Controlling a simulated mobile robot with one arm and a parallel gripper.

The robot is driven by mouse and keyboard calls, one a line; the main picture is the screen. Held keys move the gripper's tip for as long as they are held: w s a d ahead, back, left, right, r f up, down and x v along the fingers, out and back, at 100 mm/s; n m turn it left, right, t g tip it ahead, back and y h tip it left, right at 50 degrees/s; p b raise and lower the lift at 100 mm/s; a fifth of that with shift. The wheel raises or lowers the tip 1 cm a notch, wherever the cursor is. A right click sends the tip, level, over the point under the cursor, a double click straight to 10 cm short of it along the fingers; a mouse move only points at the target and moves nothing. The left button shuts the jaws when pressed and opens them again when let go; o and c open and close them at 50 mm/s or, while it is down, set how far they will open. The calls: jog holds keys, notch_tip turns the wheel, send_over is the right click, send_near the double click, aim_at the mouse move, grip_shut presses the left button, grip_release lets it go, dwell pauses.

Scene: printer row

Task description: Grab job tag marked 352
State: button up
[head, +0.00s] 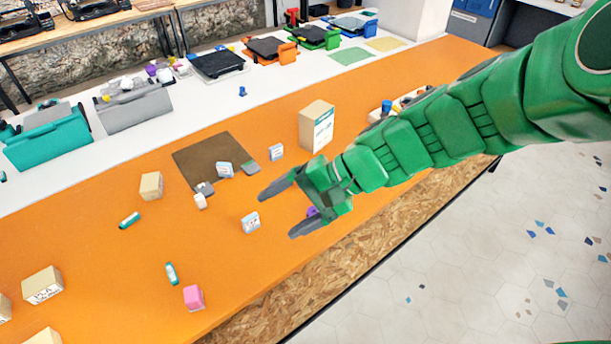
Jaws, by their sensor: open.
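Three small upright white tags with printed faces stand on the orange table: one near the front (251,222), one on the brown mat (225,169), and one behind my gripper (277,152). Their print is too small to read, so I cannot tell which is marked 352. My green gripper (280,213) is open, its dark fingers pointing left. The front tag is just beyond the fingertips, apart from them. Nothing shows held between the fingers.
A tan carton (317,127) stands behind my gripper. A purple item (313,211) is partly hidden beside it. A brown mat (196,152), a pink block (193,297) and several tan boxes lie leftward. Printers line the white back strip.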

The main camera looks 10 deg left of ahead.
jog(key=w+a+f+m+t+y, duration=0.1)
jog(key=w+a+m+t+y, duration=0.3)
jog(key=w, duration=0.6)
jog(key=w+f+m+t+y, duration=0.1)
jog(key=w+f+m+t, duration=0.1)
jog(key=w+m, duration=0.65)
jog(key=w+d+f+m+t+h, duration=0.1)
jog(key=w+d+f+m, duration=0.1)
jog(key=f, duration=0.5)
jog(key=w+d+f+m+t+h, duration=0.2)
jog(key=w+d+f+m, duration=0.1)
jog(key=w+f+m, duration=0.2)
jog(key=w+d+f+m+t+h, duration=0.1)
jog(key=w+f+m, duration=0.3)
jog(key=f, duration=0.5)
jog(key=shift+w+d+t+h, duration=0.4)
jog(key=shift+w+d+t, duration=0.1)
jog(key=shift+d, duration=0.3)
jog(key=shift+x, duration=1.25)
jog(key=shift+w+a+f, duration=0.2)
jog(key=shift+a, duration=0.25)
jog(key=shift+w+a+f, duration=0.2)
jog(key=shift+a, duration=0.3)
jog(key=shift+w+a+f, duration=0.15)
jog(key=shift+a+f, duration=0.05)
jog(key=shift+a, duration=0.25)
jog(key=shift+x, duration=1.05)
jog(key=shift+w, duration=0.1)
